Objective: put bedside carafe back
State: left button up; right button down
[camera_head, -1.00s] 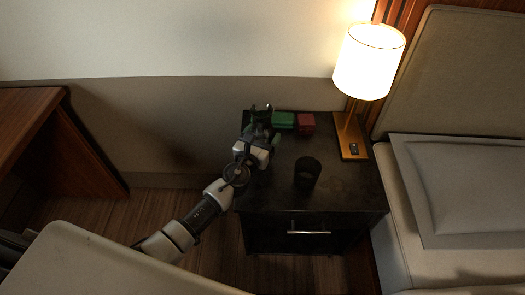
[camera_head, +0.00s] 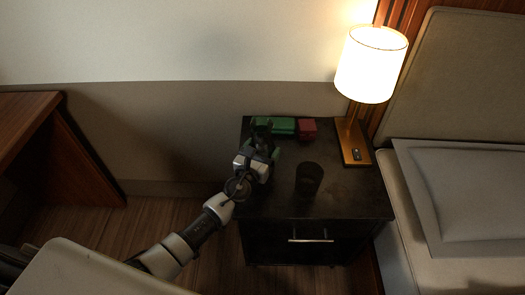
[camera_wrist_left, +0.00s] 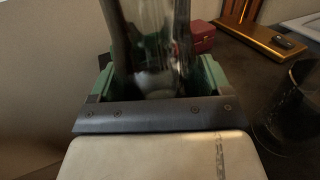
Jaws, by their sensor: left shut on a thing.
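My left gripper (camera_head: 266,150) is shut on the carafe, a clear glass vessel, near the left side of the dark bedside table (camera_head: 345,196). In the left wrist view the carafe (camera_wrist_left: 152,45) stands between the green fingers of my gripper (camera_wrist_left: 155,85), its top out of frame. In the head view the carafe (camera_head: 262,130) is small and dark. Whether its base touches the tabletop is hidden. My right gripper is not in view.
A dark tumbler (camera_head: 308,179) stands on the table, right of my gripper; it shows in the left wrist view (camera_wrist_left: 292,108). A green box (camera_head: 284,125) and a red box (camera_head: 307,128) lie at the back. A lit lamp (camera_head: 371,65) stands at the back right. The front right tabletop is clear.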

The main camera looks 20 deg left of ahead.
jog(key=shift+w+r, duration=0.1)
pick_arm(q)
jog(key=o, duration=1.3)
jog(key=shift+f, duration=0.1)
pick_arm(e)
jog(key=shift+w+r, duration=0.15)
